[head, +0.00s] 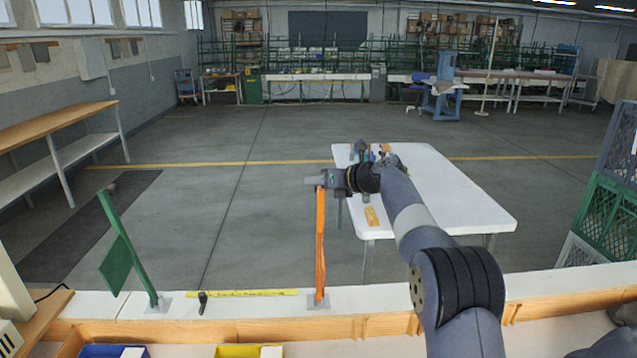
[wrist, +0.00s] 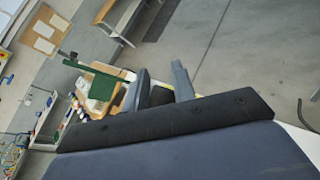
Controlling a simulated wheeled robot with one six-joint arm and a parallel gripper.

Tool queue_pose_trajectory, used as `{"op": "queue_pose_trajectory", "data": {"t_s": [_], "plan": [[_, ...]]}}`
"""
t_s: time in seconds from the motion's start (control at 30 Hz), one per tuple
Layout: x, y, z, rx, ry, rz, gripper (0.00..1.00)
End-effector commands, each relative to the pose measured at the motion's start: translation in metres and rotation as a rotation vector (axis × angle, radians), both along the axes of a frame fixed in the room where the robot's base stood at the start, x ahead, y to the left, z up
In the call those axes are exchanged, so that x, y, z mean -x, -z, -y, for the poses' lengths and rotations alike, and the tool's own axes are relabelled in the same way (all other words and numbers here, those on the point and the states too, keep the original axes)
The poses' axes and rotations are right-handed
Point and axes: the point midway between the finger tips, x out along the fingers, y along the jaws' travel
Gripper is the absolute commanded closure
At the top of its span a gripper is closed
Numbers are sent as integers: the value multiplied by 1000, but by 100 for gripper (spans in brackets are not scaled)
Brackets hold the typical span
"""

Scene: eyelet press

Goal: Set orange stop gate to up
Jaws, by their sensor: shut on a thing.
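The orange stop gate (head: 320,245) stands close to upright on a small grey base plate on the white ledge in the head view. Its flat part is seen nearly edge-on. My gripper (head: 318,187) is at the top end of the gate, shut on it. The jaws hide the gate's tip. In the wrist view my gripper's two fingers (wrist: 160,88) show close together above the dark gripper body. The orange gate cannot be made out there.
A green gate (head: 128,245) leans left on the same ledge; it also shows in the wrist view (wrist: 97,69). A yellow strip (head: 245,293) and a small black knob (head: 202,302) lie between the gates. A white table (head: 455,195) stands behind my arm.

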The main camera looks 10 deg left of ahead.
Motion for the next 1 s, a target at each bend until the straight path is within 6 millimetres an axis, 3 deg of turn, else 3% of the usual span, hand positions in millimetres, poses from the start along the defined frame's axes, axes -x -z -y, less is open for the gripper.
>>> {"op": "queue_pose_trajectory", "data": {"t_s": [0.03, 0.27, 0.3, 0.53, 0.87, 1.0], "plan": [[-2, 19, 3, 18, 3, -21, 100], [-2, 18, 3, 19, 2, -20, 100], [-2, 18, 3, 19, 2, -20, 72], [-1, 18, 2, 19, 0, -20, 53], [-1, 18, 2, 19, -1, -19, 53], [3, 15, 11, 18, 0, -17, 53]]}}
